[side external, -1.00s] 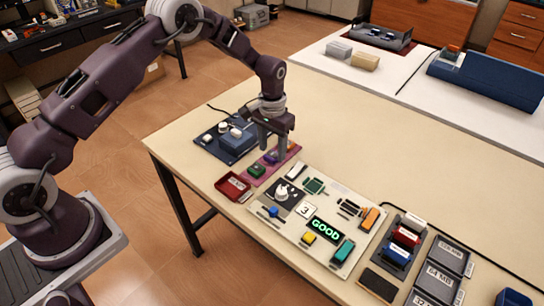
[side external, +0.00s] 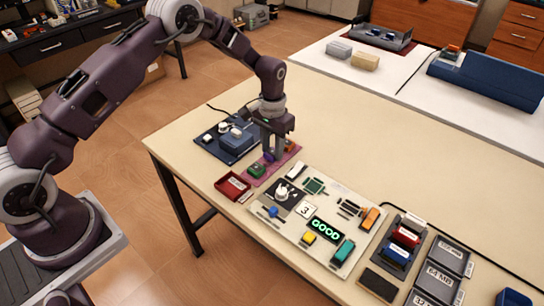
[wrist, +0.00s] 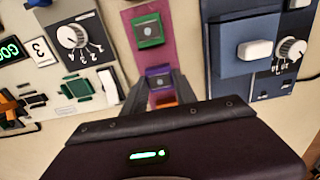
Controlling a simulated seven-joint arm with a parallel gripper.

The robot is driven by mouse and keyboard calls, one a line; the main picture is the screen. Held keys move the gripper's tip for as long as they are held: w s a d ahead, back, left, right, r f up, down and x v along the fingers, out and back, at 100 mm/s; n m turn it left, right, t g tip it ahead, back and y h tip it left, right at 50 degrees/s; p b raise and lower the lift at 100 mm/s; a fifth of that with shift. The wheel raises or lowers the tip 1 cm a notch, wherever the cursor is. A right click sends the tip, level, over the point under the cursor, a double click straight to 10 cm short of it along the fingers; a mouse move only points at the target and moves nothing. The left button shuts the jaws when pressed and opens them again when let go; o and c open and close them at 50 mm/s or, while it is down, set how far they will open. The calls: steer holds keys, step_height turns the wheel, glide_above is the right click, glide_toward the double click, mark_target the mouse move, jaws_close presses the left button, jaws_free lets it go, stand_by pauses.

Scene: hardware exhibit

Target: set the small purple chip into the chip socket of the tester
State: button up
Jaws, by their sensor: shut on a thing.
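The small purple chip (wrist: 158,77) is on the pink mat (side external: 283,165), between a green chip (side external: 257,170) and an orange one (side external: 290,146). My gripper (side external: 271,155) is down at the mat and shut on the purple chip, with one finger on each side of it in the wrist view. In the side view the fingers partly hide the purple chip (side external: 268,157). The tester (side external: 290,232) is a pale board with a lit GOOD display. Its green square part (side external: 314,186), which looks like the chip socket, also shows in the wrist view (wrist: 77,87) and looks empty.
A dark blue device (side external: 236,137) with a knob stands behind the mat. A red tray (side external: 232,186) lies in front of the mat. A white block (side external: 296,171) lies between mat and socket. The table's far side is clear.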

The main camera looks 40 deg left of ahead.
mark_target(273, 151)
steer(key=shift+r, duration=2.85)
steer(key=o, duration=0.6)
steer(key=shift+c, duration=0.2)
steer(key=c, duration=0.5)
steer(key=d+r, duration=0.1)
steer(key=d, duration=1.3)
steer(key=shift+s+d+r, duration=0.15)
steer(key=shift+s+d, duration=0.05)
steer(key=shift+s, duration=0.15)
steer(key=shift+d+f, duration=0.15)
steer(key=shift+f, duration=1.4)
steer(key=shift+d+f, duration=0.15)
steer(key=shift+f, duration=1.35)
